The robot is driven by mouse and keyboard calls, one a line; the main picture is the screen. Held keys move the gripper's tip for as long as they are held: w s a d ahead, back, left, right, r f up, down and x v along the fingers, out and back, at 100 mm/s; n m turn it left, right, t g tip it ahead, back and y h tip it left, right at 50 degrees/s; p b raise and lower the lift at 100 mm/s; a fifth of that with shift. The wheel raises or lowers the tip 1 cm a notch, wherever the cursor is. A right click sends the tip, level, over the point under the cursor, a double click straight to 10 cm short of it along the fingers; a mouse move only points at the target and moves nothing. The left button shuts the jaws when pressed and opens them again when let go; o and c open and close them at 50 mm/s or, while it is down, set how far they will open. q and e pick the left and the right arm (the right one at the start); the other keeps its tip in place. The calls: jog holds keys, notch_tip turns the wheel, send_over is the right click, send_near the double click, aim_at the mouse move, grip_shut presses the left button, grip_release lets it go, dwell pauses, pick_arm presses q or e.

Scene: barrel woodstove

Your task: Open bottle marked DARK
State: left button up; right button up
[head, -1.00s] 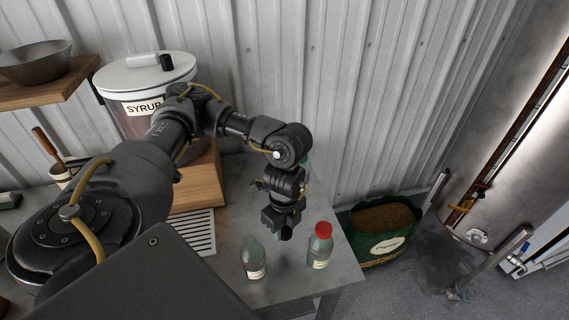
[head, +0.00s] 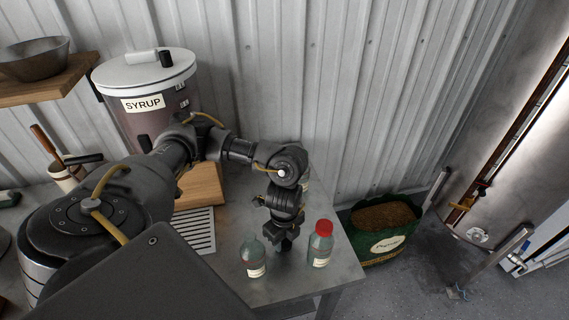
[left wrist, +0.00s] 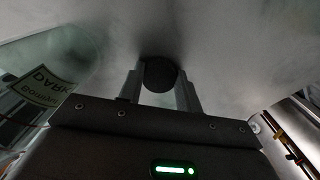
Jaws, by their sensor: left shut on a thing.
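The bottle marked DARK (head: 253,258) is the left clear bottle near the table's front edge in the head view; it stands upright and its neck shows no cap. In the left wrist view the bottle with the DARK label (left wrist: 45,85) is at the left, beside my gripper. My left gripper (head: 284,244) points down just to the right of and behind this bottle, close over the tabletop. Its fingers are shut on a round dark cap (left wrist: 160,75). Whether the cap touches the table I cannot tell. My right gripper is not in view.
A red-capped bottle (head: 321,244) stands close on the right of my left gripper on the metal table (head: 288,290). A syrup pot (head: 150,100) and wooden block (head: 203,187) stand behind left. A slotted grate (head: 193,228) lies left. A green sack (head: 385,236) is beyond the table.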

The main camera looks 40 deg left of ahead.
aim_at(284, 241)
pick_arm(q)
jog(key=shift+f, duration=0.15)
jog(key=o, duration=1.1)
notch_tip(284, 241, up, 12)
jog(key=shift+r, duration=0.2)
